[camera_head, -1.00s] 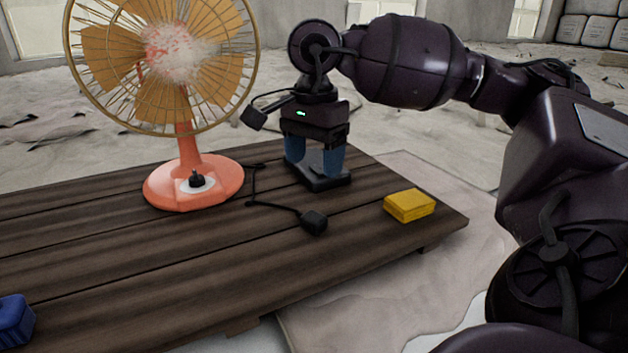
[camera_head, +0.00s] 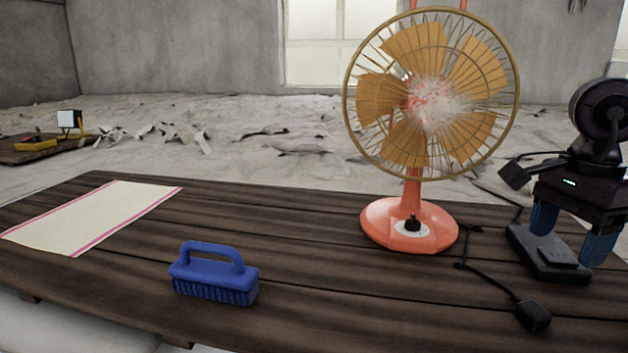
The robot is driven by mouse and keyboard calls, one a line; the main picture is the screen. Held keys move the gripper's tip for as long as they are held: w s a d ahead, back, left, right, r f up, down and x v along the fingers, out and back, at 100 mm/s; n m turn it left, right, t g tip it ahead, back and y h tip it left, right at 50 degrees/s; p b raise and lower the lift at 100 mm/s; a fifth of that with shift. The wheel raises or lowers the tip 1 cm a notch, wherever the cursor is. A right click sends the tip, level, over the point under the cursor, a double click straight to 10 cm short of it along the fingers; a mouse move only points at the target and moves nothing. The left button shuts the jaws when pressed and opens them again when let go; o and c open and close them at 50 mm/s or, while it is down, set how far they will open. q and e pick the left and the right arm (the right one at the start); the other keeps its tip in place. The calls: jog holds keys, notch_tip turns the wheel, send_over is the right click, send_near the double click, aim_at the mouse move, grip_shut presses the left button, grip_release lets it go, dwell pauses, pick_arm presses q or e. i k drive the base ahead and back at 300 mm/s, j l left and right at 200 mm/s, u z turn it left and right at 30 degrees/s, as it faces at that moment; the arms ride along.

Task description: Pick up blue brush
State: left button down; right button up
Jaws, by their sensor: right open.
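The blue brush (camera_head: 213,275) stands bristles down on the dark wooden table (camera_head: 320,290), left of centre near the front edge, with its handle loop on top. Nothing touches it. My right gripper (camera_head: 572,240) is at the right edge of the view, far to the right of the brush, beyond the fan. Its two blue fingers are apart and point down beside a flat black pedal-like object (camera_head: 548,255). My left gripper does not show.
An orange fan (camera_head: 411,225) with a wire cage stands between the brush and my right gripper. Its black cord and plug (camera_head: 533,316) lie on the table. A cream cloth with pink edges (camera_head: 95,215) lies flat at the left. The table around the brush is clear.

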aim_at(237, 284)
jog(key=k, duration=0.95)
